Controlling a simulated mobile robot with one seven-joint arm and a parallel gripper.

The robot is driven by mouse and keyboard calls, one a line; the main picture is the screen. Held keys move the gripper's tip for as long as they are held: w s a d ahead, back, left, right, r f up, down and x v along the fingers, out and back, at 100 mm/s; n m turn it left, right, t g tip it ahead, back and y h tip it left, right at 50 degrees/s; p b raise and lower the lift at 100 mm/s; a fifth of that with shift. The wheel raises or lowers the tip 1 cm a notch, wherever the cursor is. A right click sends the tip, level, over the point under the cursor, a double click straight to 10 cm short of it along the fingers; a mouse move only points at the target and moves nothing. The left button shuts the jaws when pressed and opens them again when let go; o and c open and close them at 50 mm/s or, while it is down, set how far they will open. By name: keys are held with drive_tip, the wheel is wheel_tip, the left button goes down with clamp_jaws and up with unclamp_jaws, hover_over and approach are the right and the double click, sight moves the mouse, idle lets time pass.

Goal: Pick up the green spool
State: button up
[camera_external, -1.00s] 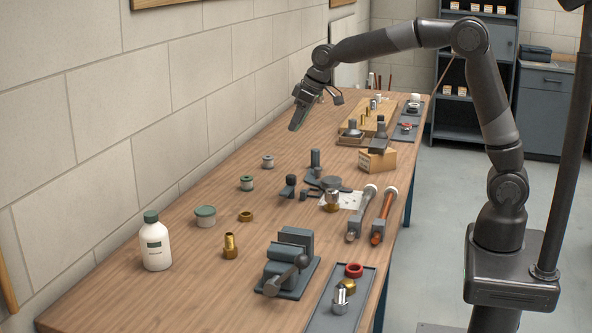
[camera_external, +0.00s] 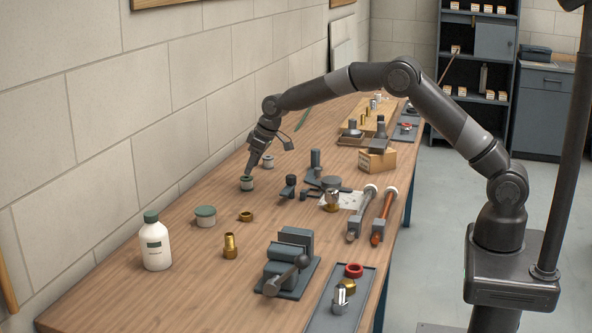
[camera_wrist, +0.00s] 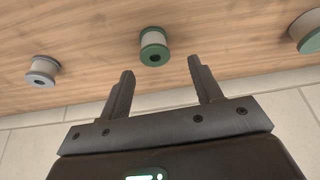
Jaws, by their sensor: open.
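The green spool (camera_external: 247,184), green-ended with a pale middle, stands on the wooden bench near the wall. In the wrist view the green spool (camera_wrist: 154,48) lies ahead of the fingertips, roughly between their lines and a little left of centre. My gripper (camera_external: 248,171) is at the spool in the external view, its tips close above or behind it; the exact gap cannot be told there. In the wrist view my gripper (camera_wrist: 168,82) is open, with nothing between its two fingers.
A grey spool (camera_external: 268,162) stands just behind, and also shows at left in the wrist view (camera_wrist: 42,71). Dark fittings (camera_external: 290,185) lie to the right.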

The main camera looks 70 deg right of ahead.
sight(249, 178)
drive_tip(key=x, duration=0.7)
drive_tip(key=shift+s+d, duration=0.1)
drive_tip(key=shift+d, duration=0.3)
drive_tip(key=shift+c, duration=0.2)
drive_tip(key=c, duration=0.9)
